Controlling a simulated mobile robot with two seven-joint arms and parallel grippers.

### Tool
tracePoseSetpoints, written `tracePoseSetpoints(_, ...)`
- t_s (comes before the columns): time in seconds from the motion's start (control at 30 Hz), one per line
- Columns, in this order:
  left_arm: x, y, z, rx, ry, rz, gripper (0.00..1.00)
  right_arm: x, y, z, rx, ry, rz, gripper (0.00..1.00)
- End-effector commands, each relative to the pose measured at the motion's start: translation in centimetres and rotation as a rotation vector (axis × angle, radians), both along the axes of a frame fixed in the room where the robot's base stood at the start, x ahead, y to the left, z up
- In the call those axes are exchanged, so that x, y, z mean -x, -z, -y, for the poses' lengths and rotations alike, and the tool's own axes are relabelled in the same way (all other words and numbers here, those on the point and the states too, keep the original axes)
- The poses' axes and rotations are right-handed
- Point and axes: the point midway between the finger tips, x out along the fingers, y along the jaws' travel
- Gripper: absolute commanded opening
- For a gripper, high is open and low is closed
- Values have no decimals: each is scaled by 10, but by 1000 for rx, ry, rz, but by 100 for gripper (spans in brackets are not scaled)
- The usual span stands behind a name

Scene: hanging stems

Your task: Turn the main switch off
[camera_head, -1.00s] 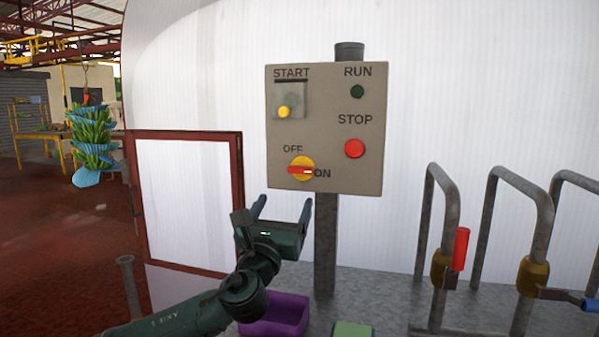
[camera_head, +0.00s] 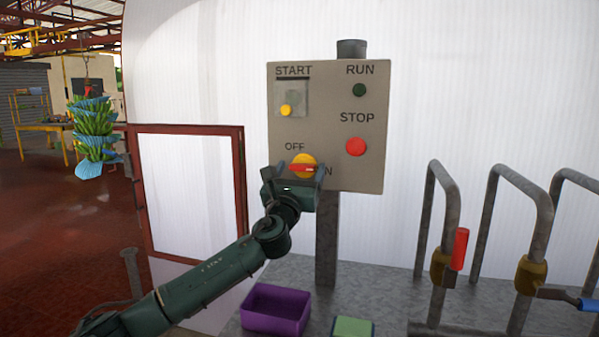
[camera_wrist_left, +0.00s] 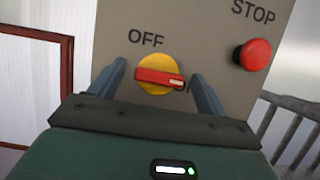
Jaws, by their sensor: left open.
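The main switch (camera_head: 304,166) is a yellow disc with a red handle, low on the grey control panel (camera_head: 325,95). Its handle lies about level, with the white-marked end toward ON on the right. OFF is printed above it to the left. In the left wrist view the switch (camera_wrist_left: 158,75) sits between the two fingers. My left gripper (camera_head: 299,163) is open, with one finger to each side of the switch; it also shows in the left wrist view (camera_wrist_left: 160,80). The gripper hides part of the ON label. My right gripper is not in view.
A red STOP button (camera_head: 356,147), a dark green RUN lamp (camera_head: 359,90) and a START cover (camera_head: 291,98) are on the same panel. A purple bin (camera_head: 275,309) and a green block (camera_head: 354,327) are below. Bent metal pipes (camera_head: 484,235) stand at the right.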

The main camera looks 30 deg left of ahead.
Motion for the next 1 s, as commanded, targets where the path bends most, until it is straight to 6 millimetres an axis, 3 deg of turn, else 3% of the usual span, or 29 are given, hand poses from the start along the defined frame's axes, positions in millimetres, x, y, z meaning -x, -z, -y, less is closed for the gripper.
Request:
tracePoseSetpoints(0.53, 0, 0, 0, 0, -1, 0, 33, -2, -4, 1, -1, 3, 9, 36)
tracePoseSetpoints(1.0, 0, 0, 1, 112, 0, 29, 32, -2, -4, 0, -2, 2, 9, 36)
